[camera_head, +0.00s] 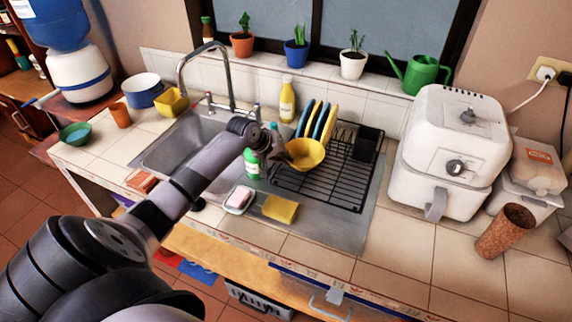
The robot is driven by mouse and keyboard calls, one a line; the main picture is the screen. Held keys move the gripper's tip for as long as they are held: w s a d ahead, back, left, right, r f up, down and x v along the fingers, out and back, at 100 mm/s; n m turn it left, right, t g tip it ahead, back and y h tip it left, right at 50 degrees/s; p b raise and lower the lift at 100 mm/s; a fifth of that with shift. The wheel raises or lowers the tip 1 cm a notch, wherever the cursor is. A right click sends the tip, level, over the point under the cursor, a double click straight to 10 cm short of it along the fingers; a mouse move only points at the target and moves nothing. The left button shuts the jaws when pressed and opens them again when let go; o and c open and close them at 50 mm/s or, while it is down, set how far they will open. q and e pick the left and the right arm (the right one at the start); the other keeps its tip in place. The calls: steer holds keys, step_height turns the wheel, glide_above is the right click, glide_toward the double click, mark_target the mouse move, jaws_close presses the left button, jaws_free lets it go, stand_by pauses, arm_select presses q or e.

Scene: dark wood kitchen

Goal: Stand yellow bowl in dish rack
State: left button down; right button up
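The yellow bowl (308,153) is over the left part of the black dish rack (335,190), close to the plates. Its hollow side shows and it looks somewhat tilted. My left gripper (284,157) reaches across the sink from the left, and its dark fingers are at the bowl's left rim and look shut on it. The fingertips are partly hidden, and I cannot tell whether the bowl touches the rack. Several blue and yellow plates (331,116) stand upright in the rack's back left. My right gripper is not in view.
A yellow bottle (287,100) stands behind the rack, and a green bottle (251,163) stands beside my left arm. A soap dish (238,199) and sponge (281,208) lie in front. The white air fryer (452,150) stands right of the rack. The rack's front right is empty.

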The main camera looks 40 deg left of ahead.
arm_select(q)
step_height(320, 180, down, 4)
steer(key=shift+f+p, duration=0.1)
steer(key=shift+p, duration=0.2)
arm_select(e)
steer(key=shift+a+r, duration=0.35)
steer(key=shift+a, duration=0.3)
arm_select(q)
steer(key=shift+f, duration=0.1)
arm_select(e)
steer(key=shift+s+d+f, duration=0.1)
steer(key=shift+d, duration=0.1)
arm_select(q)
steer(key=c, duration=1.8)
jaws_free()
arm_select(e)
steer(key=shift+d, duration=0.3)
arm_select(q)
steer(key=shift+r, duration=0.25)
steer(key=b+v, duration=0.1)
steer(key=v, duration=1.1)
steer(key=shift+b, duration=0.35)
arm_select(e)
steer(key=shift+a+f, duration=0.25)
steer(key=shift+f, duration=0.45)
